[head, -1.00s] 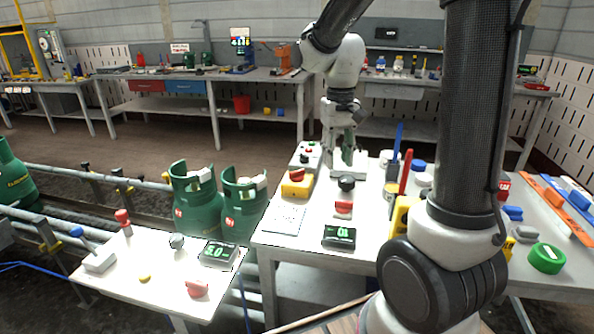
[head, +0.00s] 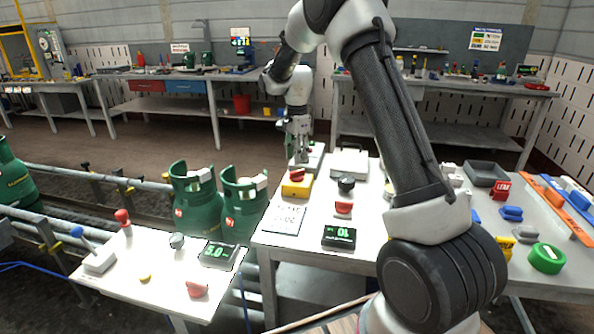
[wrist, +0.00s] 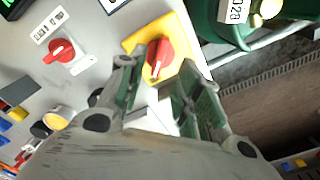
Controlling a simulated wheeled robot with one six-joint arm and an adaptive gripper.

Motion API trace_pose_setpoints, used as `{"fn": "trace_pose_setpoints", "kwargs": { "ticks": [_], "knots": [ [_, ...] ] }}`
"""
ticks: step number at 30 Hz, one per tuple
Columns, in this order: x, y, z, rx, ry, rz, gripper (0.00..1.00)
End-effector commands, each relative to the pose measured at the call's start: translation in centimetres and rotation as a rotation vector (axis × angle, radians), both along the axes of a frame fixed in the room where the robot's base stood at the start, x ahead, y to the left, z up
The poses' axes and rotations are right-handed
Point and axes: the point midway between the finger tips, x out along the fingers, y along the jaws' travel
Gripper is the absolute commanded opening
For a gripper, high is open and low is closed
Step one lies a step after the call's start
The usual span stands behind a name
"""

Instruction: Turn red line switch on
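A red rotary knob on a yellow base (head: 297,180) stands on the right white table. In the wrist view the same red knob (wrist: 158,58) lies ahead between my fingertips. A second red knob (head: 343,208) sits on a light plate in front; it also shows in the wrist view (wrist: 62,50). I cannot tell from the labels which knob is the red line switch. My gripper (head: 300,152) is behind and just above the yellow base, pointing down. In the wrist view my gripper (wrist: 156,70) is open with nothing held. Contact with the knob cannot be seen.
A black knob (head: 346,184) and a display box (head: 338,236) stand near on the table. Green gas cylinders (head: 197,205) stand just left of the table edge. A left table holds a blue-tipped lever (head: 77,231), a red-handled device (head: 122,217) and another red knob (head: 196,289).

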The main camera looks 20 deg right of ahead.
Motion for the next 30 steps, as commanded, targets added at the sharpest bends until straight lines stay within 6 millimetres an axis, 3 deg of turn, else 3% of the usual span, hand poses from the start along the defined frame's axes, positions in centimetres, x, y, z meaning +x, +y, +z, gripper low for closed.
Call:
{"fn": "trace_pose_setpoints", "kwargs": {
  "ticks": [9,21,27,30],
  "knots": [
    [0.0,0.0,-5.1,0.000,0.001,0.003,0.34],
    [0.0,0.0,-6.1,0.000,-0.001,0.004,0.34],
    [0.0,0.0,-6.1,0.000,0.000,0.004,0.00],
    [0.0,0.0,-6.1,0.000,-0.001,0.004,0.00]
  ]
}}
